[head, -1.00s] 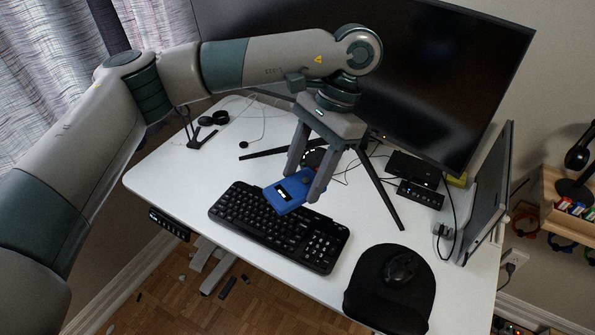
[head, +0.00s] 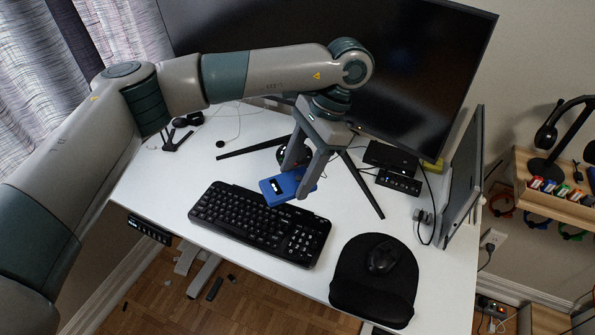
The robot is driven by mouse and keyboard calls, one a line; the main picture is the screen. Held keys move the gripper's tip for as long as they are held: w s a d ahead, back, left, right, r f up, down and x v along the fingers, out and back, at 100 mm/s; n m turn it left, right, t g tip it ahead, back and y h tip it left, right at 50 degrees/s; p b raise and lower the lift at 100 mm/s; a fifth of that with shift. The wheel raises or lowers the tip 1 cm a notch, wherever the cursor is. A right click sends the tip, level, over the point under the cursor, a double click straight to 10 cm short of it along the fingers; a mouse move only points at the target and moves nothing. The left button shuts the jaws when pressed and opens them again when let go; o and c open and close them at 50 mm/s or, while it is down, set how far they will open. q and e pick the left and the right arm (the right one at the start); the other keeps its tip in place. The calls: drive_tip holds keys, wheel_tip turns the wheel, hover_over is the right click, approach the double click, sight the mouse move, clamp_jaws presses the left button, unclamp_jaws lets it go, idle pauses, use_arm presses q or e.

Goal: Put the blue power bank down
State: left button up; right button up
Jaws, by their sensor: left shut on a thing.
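The blue power bank (head: 281,189) is between the fingers of my left gripper (head: 292,183), which is shut on it. It shows just beyond the back edge of the black keyboard (head: 260,222), near the middle of the white desk (head: 175,200). Part of the power bank is hidden behind a finger. I cannot tell whether its underside touches the desk. My right gripper is not in view.
A large monitor (head: 400,70) on splayed legs stands behind the gripper. A black mouse (head: 382,257) lies on a mouse pad (head: 374,300) at the front right. Small black boxes (head: 390,158) sit at the right back. The desk's left part is mostly clear.

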use_arm(q)
drive_tip(key=s+a+r+n+g+h, duration=0.1)
drive_tip(key=s+a+r+n, duration=0.2)
drive_tip(key=r, duration=0.3)
drive_tip(key=s+a+r+n+h, duration=0.1)
drive_tip(key=s+a+r+n, duration=0.3)
drive_tip(key=a+r, duration=0.1)
drive_tip(key=shift+a+r+n+g, duration=0.25)
drive_tip(key=shift+r+n+g, duration=0.15)
drive_tip(key=shift+r, duration=0.05)
drive_tip(key=shift+d, duration=0.15)
drive_tip(key=w+d+n+h, duration=0.2)
drive_tip(key=w+d+n, duration=0.2)
drive_tip(key=w+d, duration=0.5)
drive_tip(key=shift+w+d+n, duration=0.3)
drive_tip(key=shift+d, duration=0.45)
